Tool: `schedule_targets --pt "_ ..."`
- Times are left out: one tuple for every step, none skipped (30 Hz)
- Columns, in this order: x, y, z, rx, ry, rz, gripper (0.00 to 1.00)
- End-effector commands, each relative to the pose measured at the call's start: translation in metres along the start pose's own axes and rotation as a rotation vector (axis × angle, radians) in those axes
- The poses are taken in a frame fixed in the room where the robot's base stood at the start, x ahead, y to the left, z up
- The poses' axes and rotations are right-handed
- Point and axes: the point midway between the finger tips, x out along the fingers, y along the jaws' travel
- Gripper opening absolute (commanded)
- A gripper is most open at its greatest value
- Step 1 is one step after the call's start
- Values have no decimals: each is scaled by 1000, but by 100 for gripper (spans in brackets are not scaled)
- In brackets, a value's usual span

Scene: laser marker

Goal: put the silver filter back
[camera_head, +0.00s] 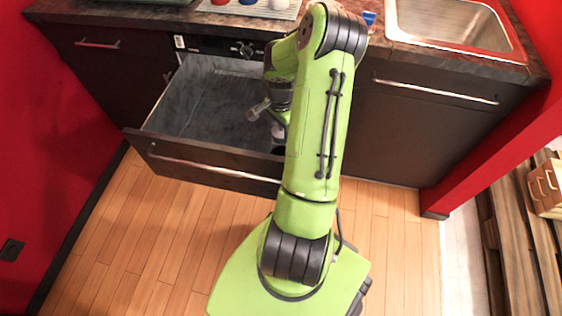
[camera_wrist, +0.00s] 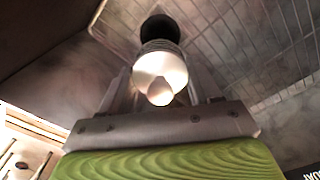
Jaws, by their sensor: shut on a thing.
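In the wrist view, a shiny silver-white cylinder (camera_wrist: 162,75) with a black far end sits between the fingers of my gripper (camera_wrist: 157,92). It appears to be the silver filter, and my gripper is shut on it. In the head view my gripper (camera_head: 279,131) is low inside the open drawer (camera_head: 158,158), toward its right side. My arm hides much of that side, and I cannot make out the filter there. I cannot tell whether the filter touches the drawer floor.
The drawer's left and middle look empty, with a wire grid (camera_wrist: 235,40) showing in the wrist view. Above is a dark countertop with a rack of cups (camera_head: 249,4), a small blue thing (camera_head: 369,18) and a sink (camera_head: 455,22). A closed cabinet (camera_head: 420,130) stands right.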

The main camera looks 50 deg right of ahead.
Motion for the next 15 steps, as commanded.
schedule_targets --pt "9 0 0 0 -2 0 31" --pt "14 0 0 0 -2 0 31" --pt "24 0 0 0 -2 0 31" --pt "32 0 1 1 -4 2 31" --pt "39 0 0 1 -3 0 31" --pt "48 0 1 0 -4 1 31" --pt "54 0 0 0 -3 0 31" --pt "59 0 0 -1 -2 0 31" --pt "64 0 0 -1 -2 0 31" --pt "67 0 0 -2 -1 -1 31" --pt "70 0 0 -2 -1 -1 31" --pt "76 0 0 -2 -2 -1 31" --pt "80 0 0 -1 -2 0 31" --pt "86 0 0 -1 -2 1 31" --pt "94 0 0 -1 -2 0 31"
